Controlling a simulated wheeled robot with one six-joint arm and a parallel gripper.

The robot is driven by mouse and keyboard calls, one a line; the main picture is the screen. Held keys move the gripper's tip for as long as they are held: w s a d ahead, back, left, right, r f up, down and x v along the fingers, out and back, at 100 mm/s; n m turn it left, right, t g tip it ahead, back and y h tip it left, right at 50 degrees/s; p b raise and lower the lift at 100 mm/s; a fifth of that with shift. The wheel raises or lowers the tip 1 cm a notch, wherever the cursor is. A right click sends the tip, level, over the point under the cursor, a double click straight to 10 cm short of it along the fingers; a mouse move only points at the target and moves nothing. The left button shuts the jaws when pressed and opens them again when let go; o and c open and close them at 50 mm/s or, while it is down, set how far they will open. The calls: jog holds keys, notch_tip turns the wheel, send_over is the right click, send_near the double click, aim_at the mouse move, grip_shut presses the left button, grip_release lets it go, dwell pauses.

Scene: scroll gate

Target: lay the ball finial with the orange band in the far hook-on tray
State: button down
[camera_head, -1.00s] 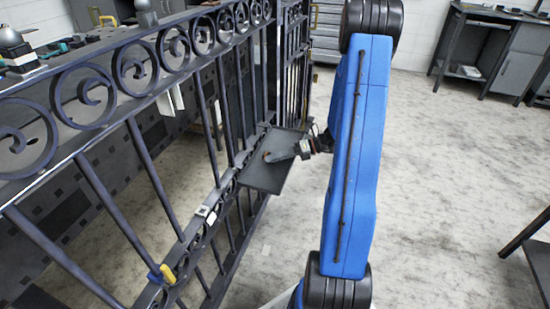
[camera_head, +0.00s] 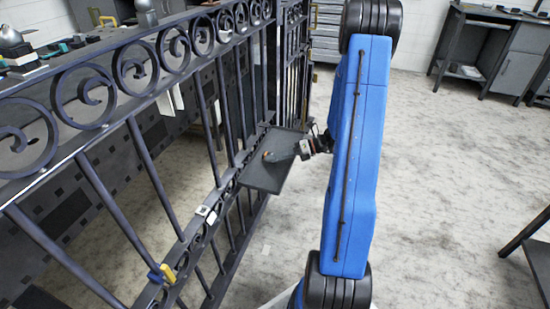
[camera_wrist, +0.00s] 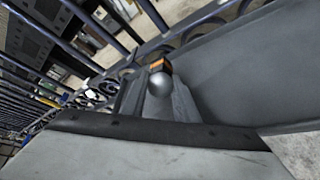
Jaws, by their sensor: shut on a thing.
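The ball finial is a shiny silver ball (camera_wrist: 160,84) with an orange band behind it in the wrist view. My gripper (camera_wrist: 158,103) is shut on it, with a grey finger on each side. In the head view my gripper (camera_head: 283,155) is over the flat grey hook-on tray (camera_head: 268,178), which hangs on the gate's lower rail. A small orange-brown spot shows at its tip. The tray (camera_wrist: 255,75) also shows in the wrist view as a broad grey surface. I cannot tell whether the finial touches it.
The dark scrolled gate (camera_head: 150,75) runs along the left. A yellow and blue tool (camera_head: 163,273) sits on its lower rail nearer to me, and a small pale block (camera_head: 204,211) is between. A cluttered bench (camera_head: 30,65) stands behind.

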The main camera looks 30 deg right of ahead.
jog(key=shift+s+a+f+g, duration=0.15)
jog(key=shift+s+f, duration=0.05)
jog(key=shift+f, duration=0.35)
jog(key=shift+s+a+f+g, duration=0.1)
jog(key=shift+s+f+g, duration=0.05)
jog(key=shift+f, duration=0.4)
jog(key=c, duration=1.4)
grip_release()
jog(key=shift+v, duration=0.85)
jog(key=shift+o, duration=0.5)
jog(key=r+v, duration=0.1)
jog(key=v, duration=1.4)
jog(key=shift+w+t, duration=0.15)
jog(key=shift+t, duration=0.25)
jog(key=shift+s+d+r, duration=0.3)
jog(key=shift+d+r, duration=0.1)
jog(key=shift+d, duration=0.15)
